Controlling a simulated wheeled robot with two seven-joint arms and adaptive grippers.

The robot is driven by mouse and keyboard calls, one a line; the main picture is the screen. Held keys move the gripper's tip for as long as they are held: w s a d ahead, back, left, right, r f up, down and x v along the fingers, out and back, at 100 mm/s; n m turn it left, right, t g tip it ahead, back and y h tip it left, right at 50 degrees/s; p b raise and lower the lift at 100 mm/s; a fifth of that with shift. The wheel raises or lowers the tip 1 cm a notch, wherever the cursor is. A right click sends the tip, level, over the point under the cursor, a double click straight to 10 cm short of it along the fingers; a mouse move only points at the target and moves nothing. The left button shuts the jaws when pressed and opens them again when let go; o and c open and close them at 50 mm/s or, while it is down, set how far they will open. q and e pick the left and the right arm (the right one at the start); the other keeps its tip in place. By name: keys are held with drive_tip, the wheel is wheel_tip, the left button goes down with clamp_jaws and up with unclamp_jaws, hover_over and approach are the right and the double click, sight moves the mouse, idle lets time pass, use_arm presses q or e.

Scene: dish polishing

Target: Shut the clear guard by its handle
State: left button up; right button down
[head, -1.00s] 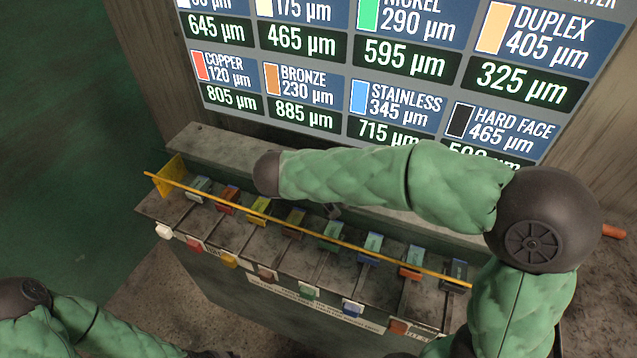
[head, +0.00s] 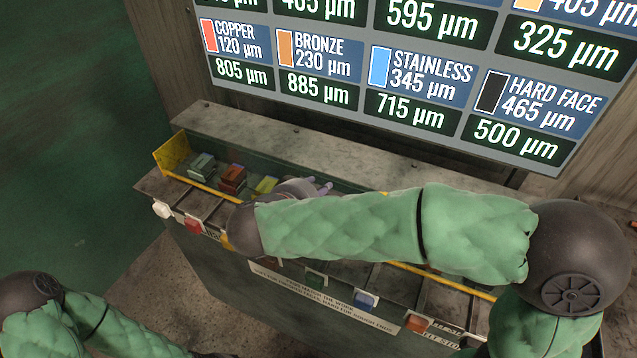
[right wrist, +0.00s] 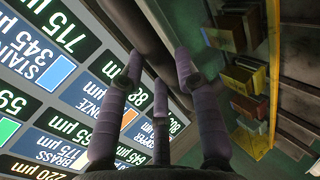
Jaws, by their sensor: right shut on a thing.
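The clear guard shows mainly by its yellow front bar (head: 205,189), which runs along the front of the slotted bench, and its yellow end plate (head: 170,153) at the left. Its clear sheet is hard to make out. My right gripper (head: 318,186) reaches over the bench, its purple fingers partly hidden by my wrist. In the right wrist view its fingers (right wrist: 157,78) are shut around a dark bar (right wrist: 150,45), which looks like the guard's handle. The yellow edge (right wrist: 272,70) runs to the right there. My left arm is at the bottom left; its gripper is out of view.
Several coloured blocks (head: 232,178) sit in the bench slots, with coloured tags (head: 193,226) along the front. A display board (head: 440,75) of metal names and thicknesses stands behind. Green floor lies open at the left.

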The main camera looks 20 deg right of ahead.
drive_tip(key=shift+s+a+f, duration=0.1)
drive_tip(key=shift+f, duration=0.25)
drive_tip(key=c, duration=0.9)
unclamp_jaws()
drive_tip(key=shift+r, duration=0.1)
drive_tip(key=shift+r, duration=0.1)
drive_tip(key=shift+s+a+r, duration=0.1)
drive_tip(key=shift+a+r, duration=0.05)
drive_tip(key=shift+a, duration=0.05)
drive_tip(key=v, duration=1.1)
drive_tip(key=shift+s, duration=0.15)
drive_tip(key=shift+a, duration=0.15)
